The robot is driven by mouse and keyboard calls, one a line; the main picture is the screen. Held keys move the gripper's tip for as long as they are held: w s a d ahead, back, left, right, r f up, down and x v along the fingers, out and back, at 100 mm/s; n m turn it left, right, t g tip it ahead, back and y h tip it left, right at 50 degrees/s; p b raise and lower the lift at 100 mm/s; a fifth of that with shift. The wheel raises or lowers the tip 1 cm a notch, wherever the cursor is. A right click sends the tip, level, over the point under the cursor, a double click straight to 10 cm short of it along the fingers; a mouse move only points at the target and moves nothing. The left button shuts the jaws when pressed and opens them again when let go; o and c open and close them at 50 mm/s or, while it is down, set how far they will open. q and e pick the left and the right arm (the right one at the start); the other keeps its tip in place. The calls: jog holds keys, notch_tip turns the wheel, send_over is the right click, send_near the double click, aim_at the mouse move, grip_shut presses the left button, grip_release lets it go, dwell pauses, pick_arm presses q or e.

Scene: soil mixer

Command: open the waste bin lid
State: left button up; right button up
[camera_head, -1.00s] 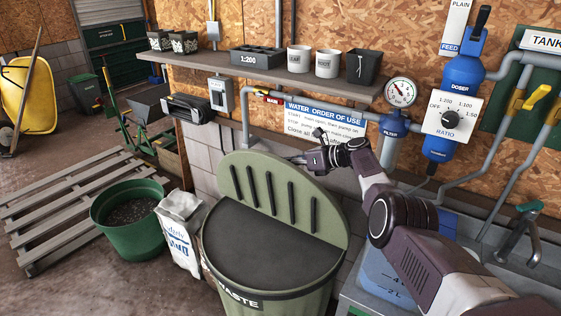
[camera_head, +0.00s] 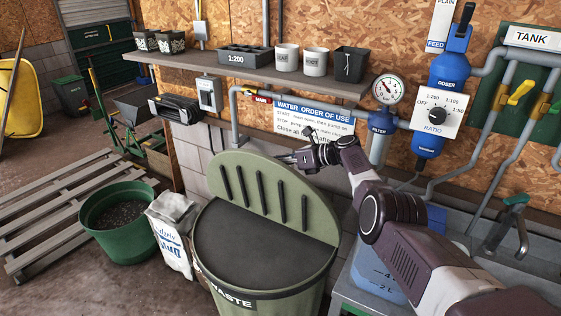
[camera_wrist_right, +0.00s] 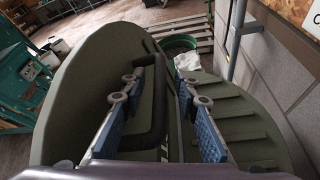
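The green waste bin (camera_head: 258,296) stands at lower middle in the head view, its front marked WASTE. A green ribbed half-round lid part (camera_head: 272,195) rises at its back, with a dark surface (camera_head: 255,252) in front; I cannot tell whether that is lid or opening. My right gripper (camera_head: 296,158) is by the ribbed part's upper right edge. In the right wrist view, the right gripper (camera_wrist_right: 160,78) has its blue-padded fingers apart over the green lid (camera_wrist_right: 85,105), with a dark handle-like bar (camera_wrist_right: 157,95) between them. Contact is unclear. My left gripper is out of view.
A wall shelf (camera_head: 250,72) with pots is above the bin. Pipes and the blue doser (camera_head: 436,110) are to the right. A soil bag (camera_head: 172,240), a green pot (camera_head: 118,225) and a pallet (camera_head: 40,232) are to the left. A sink bench (camera_head: 345,296) is at right.

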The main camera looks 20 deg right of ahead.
jog(key=shift+v, duration=0.95)
jog(key=v, duration=1)
jog(key=shift+f, duration=0.1)
